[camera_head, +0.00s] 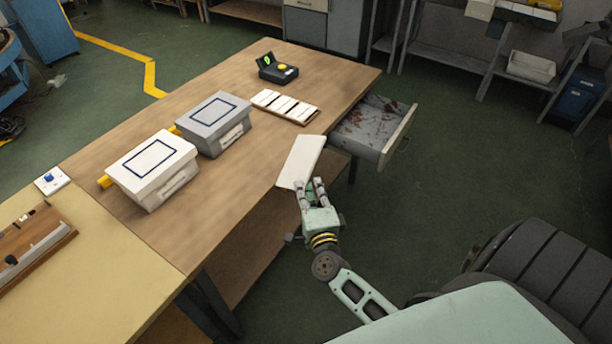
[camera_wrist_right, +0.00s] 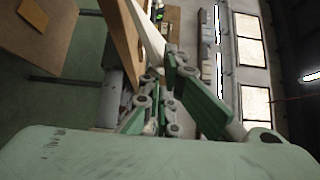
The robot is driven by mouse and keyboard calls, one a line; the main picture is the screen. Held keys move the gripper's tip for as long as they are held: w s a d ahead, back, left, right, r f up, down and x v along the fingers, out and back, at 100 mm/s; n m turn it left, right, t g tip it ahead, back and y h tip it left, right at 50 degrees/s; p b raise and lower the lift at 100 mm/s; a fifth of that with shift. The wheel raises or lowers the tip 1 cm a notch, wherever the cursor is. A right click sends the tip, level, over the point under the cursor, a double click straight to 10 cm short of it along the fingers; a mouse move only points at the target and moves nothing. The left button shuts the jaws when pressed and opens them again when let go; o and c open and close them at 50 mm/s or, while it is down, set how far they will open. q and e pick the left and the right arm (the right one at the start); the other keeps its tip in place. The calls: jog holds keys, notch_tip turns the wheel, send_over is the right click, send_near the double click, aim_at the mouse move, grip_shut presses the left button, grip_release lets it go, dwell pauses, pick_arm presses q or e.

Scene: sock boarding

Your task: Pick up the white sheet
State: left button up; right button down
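The white sheet (camera_head: 301,161) lies at the right edge of the wooden table, with its near end past the edge. In the right wrist view a pale strip, likely the sheet (camera_wrist_right: 149,38), is seen nearly edge-on and reaches toward the fingertips. My right gripper (camera_head: 309,183) is at the near end of the sheet, its fingers pointing away along the table edge. In the wrist view the fingers (camera_wrist_right: 160,75) are fairly close together beside the strip. Whether they grip it cannot be made out. My left gripper is not in view.
A white box (camera_head: 170,190) and a grey box (camera_head: 228,143) stand on the table (camera_head: 220,195). A flat holder with white strips (camera_head: 285,107) and a dark device (camera_head: 276,70) are farther back. An open drawer (camera_head: 378,152) juts out beyond the sheet.

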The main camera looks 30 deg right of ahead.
jog(key=s, duration=0.1)
jog(key=s+a+r+p, duration=0.1)
jog(key=s, duration=0.1)
jog(key=shift+a+r, duration=0.1)
jog(key=shift+w, duration=0.1)
dwell(0.9)
